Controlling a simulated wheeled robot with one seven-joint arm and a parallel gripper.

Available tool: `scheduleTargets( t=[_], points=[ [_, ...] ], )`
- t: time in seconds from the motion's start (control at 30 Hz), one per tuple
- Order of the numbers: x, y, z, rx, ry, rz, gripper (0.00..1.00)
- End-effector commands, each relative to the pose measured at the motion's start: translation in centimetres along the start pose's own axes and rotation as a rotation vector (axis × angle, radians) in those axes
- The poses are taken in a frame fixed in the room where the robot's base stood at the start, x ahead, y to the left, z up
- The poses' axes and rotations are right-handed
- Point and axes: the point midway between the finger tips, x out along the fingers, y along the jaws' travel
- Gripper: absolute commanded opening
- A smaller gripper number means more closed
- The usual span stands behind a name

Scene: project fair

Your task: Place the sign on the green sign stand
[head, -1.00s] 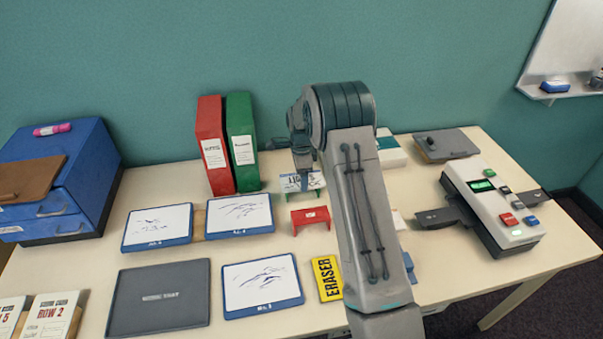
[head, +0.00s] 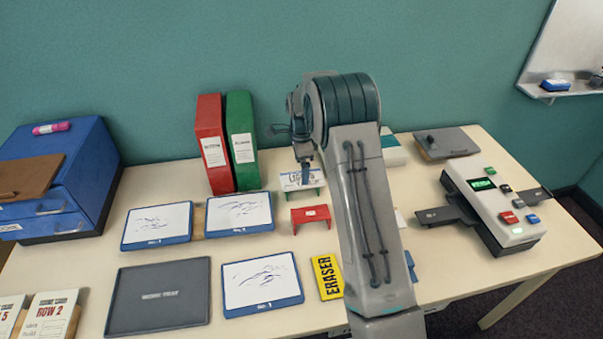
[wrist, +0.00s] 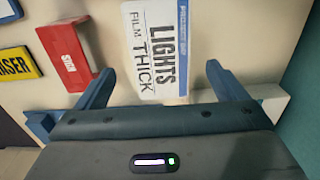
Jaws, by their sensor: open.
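The sign (head: 297,179) is a white plate with a blue stripe and dark lettering. My gripper (wrist: 160,70) is open, one finger on each side of the sign with a gap to both. In the head view my forearm hides much of the area to the right.
A red sign stand (head: 311,213) stands just in front, and beside the left finger in the wrist view (wrist: 65,56). A yellow eraser box (head: 327,278) and whiteboards lie nearby. Red (head: 211,145) and green (head: 241,140) binders stand behind left. A button console (head: 495,205) is at right.

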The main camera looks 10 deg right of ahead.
Motion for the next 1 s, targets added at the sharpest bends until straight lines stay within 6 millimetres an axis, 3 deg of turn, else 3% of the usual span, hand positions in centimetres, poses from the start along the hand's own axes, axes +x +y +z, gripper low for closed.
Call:
scheduleTargets(
  t=[0.1,0.3,0.57,0.77,1.0],
  points=[
    [-2.8,-0.1,0.1,0.000,0.000,-0.005,0.92],
    [-6.5,-0.1,0.1,0.000,-0.001,-0.004,0.92],
    [-9.1,0.5,0.0,-0.025,-0.002,-0.007,0.92],
    [-13.2,4.6,-0.2,-0.220,-0.004,-0.043,0.92],
    [-18.0,12.8,-0.3,-0.572,0.014,-0.104,0.92]
  ],
)
